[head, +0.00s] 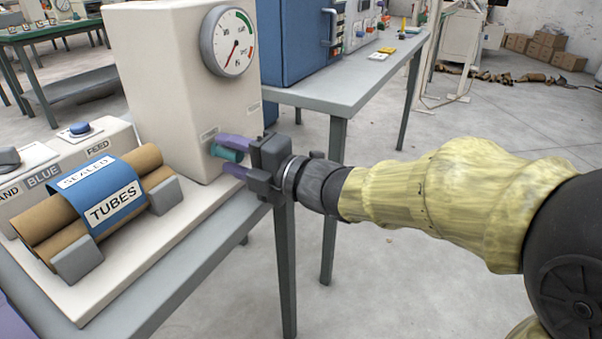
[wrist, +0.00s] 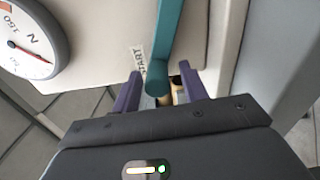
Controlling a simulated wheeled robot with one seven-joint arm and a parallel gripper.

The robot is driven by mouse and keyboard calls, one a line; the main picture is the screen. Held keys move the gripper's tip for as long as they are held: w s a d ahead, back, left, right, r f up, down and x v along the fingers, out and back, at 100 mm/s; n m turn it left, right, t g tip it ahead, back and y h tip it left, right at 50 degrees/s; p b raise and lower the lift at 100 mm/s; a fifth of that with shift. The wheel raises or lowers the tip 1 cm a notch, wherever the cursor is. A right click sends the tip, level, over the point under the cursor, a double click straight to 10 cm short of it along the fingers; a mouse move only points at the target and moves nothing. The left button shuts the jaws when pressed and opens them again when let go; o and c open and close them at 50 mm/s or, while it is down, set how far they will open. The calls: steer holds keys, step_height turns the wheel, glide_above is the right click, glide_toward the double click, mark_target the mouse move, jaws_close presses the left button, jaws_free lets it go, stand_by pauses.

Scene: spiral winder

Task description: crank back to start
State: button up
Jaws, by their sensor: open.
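The teal crank (wrist: 166,40) shows in the wrist view as an arm coming down from the top edge, with its rounded knob (wrist: 156,80) at the lower end. My gripper (wrist: 158,84) is open, with one purple finger on each side of the knob. I cannot tell whether either finger touches it. A START label (wrist: 138,62) is on the machine face just left of the crank. In the head view, the teal knob (head: 229,154) sits between the purple fingers of my gripper (head: 222,154) at the machine housing's (head: 160,90) right side. My gripper hides part of the crank there.
A round gauge (head: 228,41) is on the housing above the crank. A blue cabinet (head: 292,42) stands on a grey table behind. Open floor lies right of the tables.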

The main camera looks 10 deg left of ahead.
steer(key=p+v, duration=0.3)
steer(key=v, duration=1.3)
steer(key=shift+d, duration=0.35)
steer(key=shift+s+r, duration=0.1)
steer(key=shift+s, duration=0.05)
